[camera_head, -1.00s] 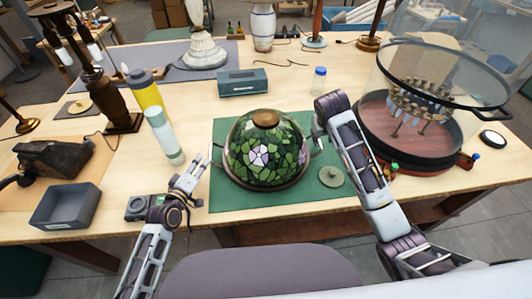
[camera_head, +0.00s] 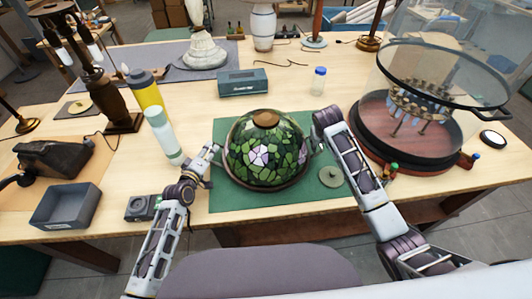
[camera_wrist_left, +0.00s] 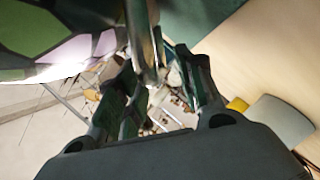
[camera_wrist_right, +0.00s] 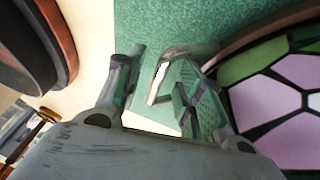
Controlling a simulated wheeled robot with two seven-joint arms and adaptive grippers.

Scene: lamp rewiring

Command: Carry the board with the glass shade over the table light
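The stained-glass shade (camera_head: 262,150), green with pink flowers and a brown cap, sits on a round board (camera_head: 268,188) with a metal handle at each side. My left gripper (camera_head: 212,153) is at the left handle. In the left wrist view its fingers (camera_wrist_left: 165,90) stand apart with the metal handle (camera_wrist_left: 145,45) near them. My right gripper (camera_head: 315,138) is at the right handle. In the right wrist view its fingers (camera_wrist_right: 158,92) are apart, with the handle loop (camera_wrist_right: 165,75) between them. The table light (camera_head: 97,90), bronze with white bulbs, stands at the left.
The board is on a green mat (camera_head: 225,199) with a small round disc (camera_head: 331,176). A pale green bottle (camera_head: 164,138) and yellow bottle (camera_head: 146,92) stand between shade and light. A grey box (camera_head: 243,82) lies behind. A glass-domed stand (camera_head: 410,125) is at right.

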